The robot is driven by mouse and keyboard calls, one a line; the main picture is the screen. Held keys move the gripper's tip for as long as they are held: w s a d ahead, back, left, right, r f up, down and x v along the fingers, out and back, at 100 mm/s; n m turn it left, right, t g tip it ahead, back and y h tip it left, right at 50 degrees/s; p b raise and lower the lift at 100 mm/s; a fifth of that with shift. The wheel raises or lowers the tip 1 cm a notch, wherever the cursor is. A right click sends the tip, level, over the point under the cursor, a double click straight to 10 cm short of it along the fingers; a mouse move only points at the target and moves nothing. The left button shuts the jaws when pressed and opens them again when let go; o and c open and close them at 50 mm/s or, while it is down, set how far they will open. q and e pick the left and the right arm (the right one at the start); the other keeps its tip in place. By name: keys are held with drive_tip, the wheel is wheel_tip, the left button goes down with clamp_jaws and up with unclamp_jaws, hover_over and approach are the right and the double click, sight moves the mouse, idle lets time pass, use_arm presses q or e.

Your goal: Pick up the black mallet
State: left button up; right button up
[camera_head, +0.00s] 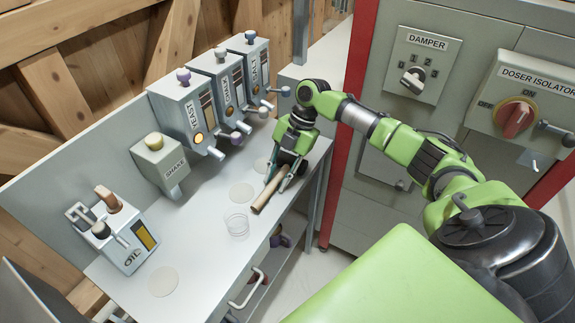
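A pale wooden handle (266,194) lies on the grey bench, its near end close to the front edge. It runs back beneath my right gripper. The mallet's head is hidden or cannot be told from the dark gripper parts. My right gripper (281,178) points down over the handle at the bench's right end. Its fingers look spread, one on each side of the handle; contact is not clear. My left gripper is out of view.
The grey bench (205,262) also bears a clear round dish (237,224) and an OIL dispenser (123,236). A SHAKE dispenser (161,162) and the YEAST dispenser (188,110) hang on the back panel. A DAMPER panel (420,62) stands right, behind my arm.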

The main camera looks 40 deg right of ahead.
sight(278, 178)
clamp_jaws()
drive_tip(key=shift+w+r, duration=0.1)
drive_tip(key=shift+r, duration=0.05)
drive_tip(key=shift+r+p, duration=0.8)
drive_tip(key=shift+p, duration=0.05)
wheel_tip(278, 178, up, 2)
drive_tip(key=shift+r+p, duration=0.1)
drive_tip(key=shift+p, duration=1)
drive_tip(key=s+d+r+p, duration=0.3)
drive_tip(key=s+r+p, duration=0.6)
drive_tip(key=s+p, duration=0.4)
drive_tip(key=shift+s+d+p, duration=0.25)
drive_tip(key=shift+d+p, duration=0.1)
drive_tip(key=shift+p, duration=0.45)
